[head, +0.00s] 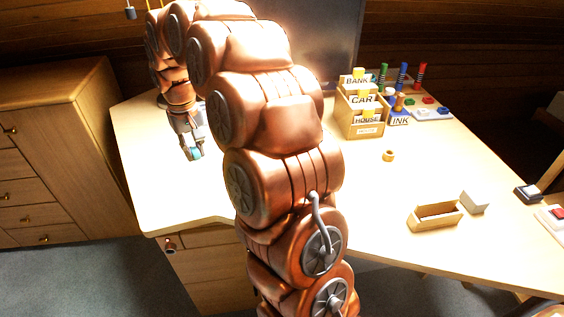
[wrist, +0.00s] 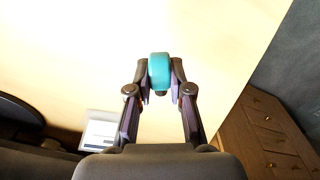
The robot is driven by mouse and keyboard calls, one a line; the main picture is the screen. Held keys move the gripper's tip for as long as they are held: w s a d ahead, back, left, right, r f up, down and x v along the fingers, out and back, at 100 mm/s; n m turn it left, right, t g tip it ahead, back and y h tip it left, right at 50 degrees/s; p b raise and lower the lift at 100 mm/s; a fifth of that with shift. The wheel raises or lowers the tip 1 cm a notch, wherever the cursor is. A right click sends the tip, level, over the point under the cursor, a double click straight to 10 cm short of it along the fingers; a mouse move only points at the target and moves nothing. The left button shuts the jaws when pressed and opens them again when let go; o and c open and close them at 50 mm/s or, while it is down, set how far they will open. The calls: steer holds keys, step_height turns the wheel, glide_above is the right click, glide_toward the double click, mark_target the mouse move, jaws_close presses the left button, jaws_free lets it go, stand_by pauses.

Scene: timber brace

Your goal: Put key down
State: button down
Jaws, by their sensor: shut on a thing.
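My gripper (head: 193,150) hangs over the left part of the pale desk (head: 140,150) in the head view, fingers pointing down. It is shut on a small teal piece, which I take to be the key (wrist: 159,70). In the wrist view the teal piece sits between the two fingertips (wrist: 159,86), above the pale desktop. The same teal piece shows at the fingertips in the head view (head: 195,154). Whether it touches the desktop I cannot tell. The rest of the key's shape is hidden by the fingers.
A wooden letter sorter (head: 365,120) labelled BANK, CAR and HOUSE stands right of my arm, with stamps (head: 403,75) behind. A small open wooden box (head: 435,215) lies at the front right. A wooden drawer cabinet (head: 60,130) stands left of the desk.

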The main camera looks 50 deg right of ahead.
steer(key=s+d+f+m+b, duration=0.1)
steer(key=s+d, duration=0.5)
steer(key=s, duration=0.2)
steer(key=s+d+f+m+t+h+b, duration=0.1)
steer(key=s+d+m, duration=0.1)
steer(key=s+d, duration=0.4)
steer(key=s+d+f+m+b, duration=0.1)
steer(key=s+d, duration=0.4)
steer(key=s, duration=0.7)
steer(key=shift+d+m+t, duration=0.4)
steer(key=shift+m, duration=0.2)
steer(key=w+d, duration=0.1)
steer(key=w, duration=0.4)
steer(key=w+f, duration=0.1)
steer(key=w, duration=0.4)
steer(key=w+d, duration=0.1)
steer(key=w, duration=0.4)
steer(key=shift+w+d+f+p, duration=0.2)
steer(key=shift+d+f+p, duration=0.05)
steer(key=shift+d+p, duration=0.1)
steer(key=shift+s+x, duration=0.15)
steer(key=shift+x, duration=0.7)
steer(key=shift+s+x, duration=0.15)
steer(key=shift+x, duration=0.65)
steer(key=shift+a+f, duration=0.15)
steer(key=shift+f, duration=0.05)
steer(key=shift+f+b, duration=0.3)
steer(key=c, duration=1.1)
jaws_free()
steer(key=shift+o, duration=0.2)
